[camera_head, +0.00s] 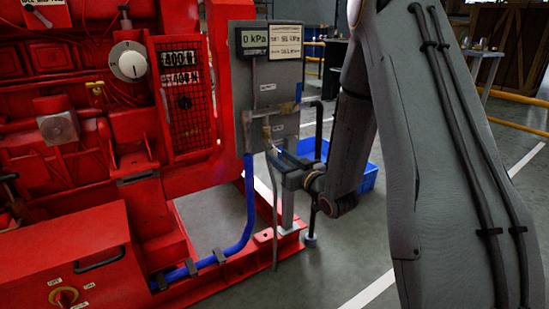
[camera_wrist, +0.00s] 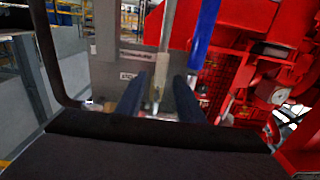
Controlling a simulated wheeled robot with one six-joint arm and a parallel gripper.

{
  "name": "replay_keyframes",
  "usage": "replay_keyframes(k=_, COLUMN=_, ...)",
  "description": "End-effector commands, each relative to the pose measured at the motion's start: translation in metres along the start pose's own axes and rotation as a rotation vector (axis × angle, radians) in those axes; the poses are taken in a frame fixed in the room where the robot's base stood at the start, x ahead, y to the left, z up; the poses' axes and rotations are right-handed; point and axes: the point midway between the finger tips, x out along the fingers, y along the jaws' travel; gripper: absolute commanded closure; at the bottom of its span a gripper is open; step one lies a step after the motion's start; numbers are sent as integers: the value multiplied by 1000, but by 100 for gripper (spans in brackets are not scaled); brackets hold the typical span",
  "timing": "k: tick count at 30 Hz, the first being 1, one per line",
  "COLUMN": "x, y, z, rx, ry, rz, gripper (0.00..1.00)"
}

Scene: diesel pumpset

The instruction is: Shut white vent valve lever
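The grey gauge panel (camera_head: 283,118) stands at the right end of the red pumpset, with a small pale valve part (camera_head: 267,132) low on its face. My gripper (camera_head: 274,152) is at the lower part of this panel, close to the valve. In the wrist view, a whitish lever-like piece (camera_wrist: 161,72) hangs on a thin pipe in front of the panel (camera_wrist: 107,48). My gripper's two dark fingers (camera_wrist: 159,88) are apart, one on each side of this piece. I cannot tell whether either finger touches it. The lever's lower end is partly hidden.
A blue hose (camera_head: 249,205) runs down beside the panel, and it also shows close to the fingers in the wrist view (camera_wrist: 206,25). A dark vertical pipe (camera_head: 318,130) stands right of the panel. A blue crate (camera_head: 368,178) is on the floor behind my arm.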

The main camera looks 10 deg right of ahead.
Motion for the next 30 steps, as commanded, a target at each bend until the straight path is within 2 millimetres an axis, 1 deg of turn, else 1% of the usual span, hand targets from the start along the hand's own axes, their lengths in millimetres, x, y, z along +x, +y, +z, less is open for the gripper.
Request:
replay_keyframes(k=1, x=9, y=-1, z=1, rx=-1, ry=1, rz=-2, gripper=66)
replay_keyframes(k=3, x=18, y=-1, z=1, rx=-2, ry=1, rz=-3, gripper=66)
replay_keyframes(k=7, x=31, y=0, z=1, rx=-1, ry=0, rz=0, gripper=66)
replay_keyframes(k=12, x=38, y=0, z=0, rx=0, ry=-1, rz=0, gripper=66)
replay_keyframes(k=18, x=38, y=0, z=0, rx=0, ry=-1, rz=0, gripper=66)
replay_keyframes(k=20, x=37, y=0, z=0, rx=0, ry=-1, rz=0, gripper=74)
replay_keyframes(k=24, x=37, y=0, z=0, rx=0, ry=-1, rz=0, gripper=98)
replay_keyframes(k=25, x=37, y=0, z=0, rx=0, ry=-1, rz=0, gripper=100)
replay_keyframes(k=30, x=37, y=0, z=0, rx=0, ry=-2, rz=0, gripper=100)
